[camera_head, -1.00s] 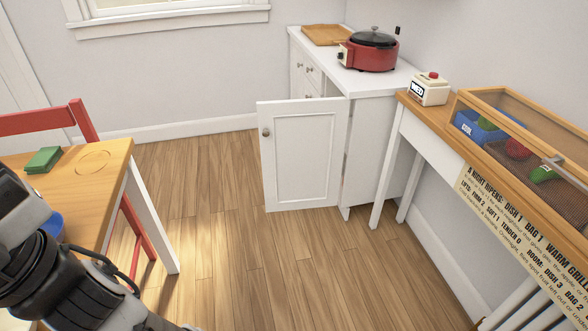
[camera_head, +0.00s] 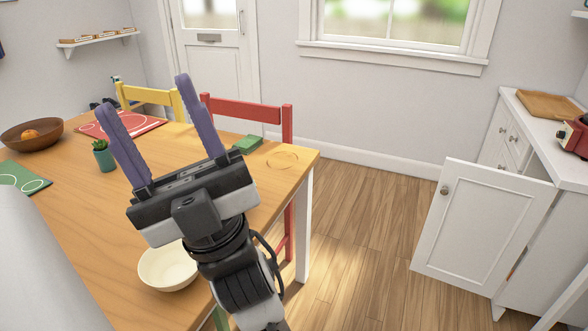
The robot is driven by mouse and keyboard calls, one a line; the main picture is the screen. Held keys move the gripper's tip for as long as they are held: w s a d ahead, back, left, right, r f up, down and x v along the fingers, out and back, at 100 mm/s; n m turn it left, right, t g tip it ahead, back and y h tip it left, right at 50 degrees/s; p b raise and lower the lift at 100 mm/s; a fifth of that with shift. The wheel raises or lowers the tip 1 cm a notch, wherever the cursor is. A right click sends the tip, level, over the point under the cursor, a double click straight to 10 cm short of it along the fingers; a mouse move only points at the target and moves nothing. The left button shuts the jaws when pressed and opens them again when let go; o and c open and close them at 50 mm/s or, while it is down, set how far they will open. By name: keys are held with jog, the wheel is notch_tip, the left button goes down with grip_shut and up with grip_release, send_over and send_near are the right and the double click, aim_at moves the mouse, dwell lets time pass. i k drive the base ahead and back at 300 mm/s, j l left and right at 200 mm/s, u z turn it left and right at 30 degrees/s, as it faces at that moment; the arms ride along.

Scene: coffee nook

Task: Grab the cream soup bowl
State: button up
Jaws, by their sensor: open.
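The cream soup bowl (camera_head: 165,268) sits upright on the wooden table (camera_head: 75,220) near its front edge. Its right side is partly hidden behind my arm. My gripper (camera_head: 150,98) is raised over the table, with its two purple fingers spread apart and nothing between them. In the picture, the fingers point up and away from the bowl, and the gripper body lies just above and right of it.
A small potted plant (camera_head: 104,157), a brown bowl with an orange fruit (camera_head: 32,136) and mats share the table. Red (camera_head: 245,112) and yellow (camera_head: 150,96) chairs stand behind. A cabinet door (camera_head: 484,225) hangs open at right. Floor between is clear.

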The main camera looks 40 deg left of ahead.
aim_at(168, 267)
jog(key=k+u, duration=0.15)
jog(key=u, duration=0.15)
jog(key=k+u, duration=0.1)
jog(key=u, duration=0.15)
jog(key=i+u, duration=0.1)
jog(key=u, duration=0.7)
jog(key=i+l+u, duration=0.1)
jog(key=u, duration=0.3)
jog(key=k+j, duration=0.1)
jog(key=j, duration=0.7)
jog(key=k+j, duration=0.1)
jog(key=j, duration=0.7)
jog(key=j+z, duration=0.2)
jog(key=j, duration=0.25)
jog(key=k+j+z, duration=0.2)
jog(key=j, duration=0.2)
jog(key=z, duration=1.9)
jog(key=i+j, duration=0.05)
jog(key=j, duration=0.05)
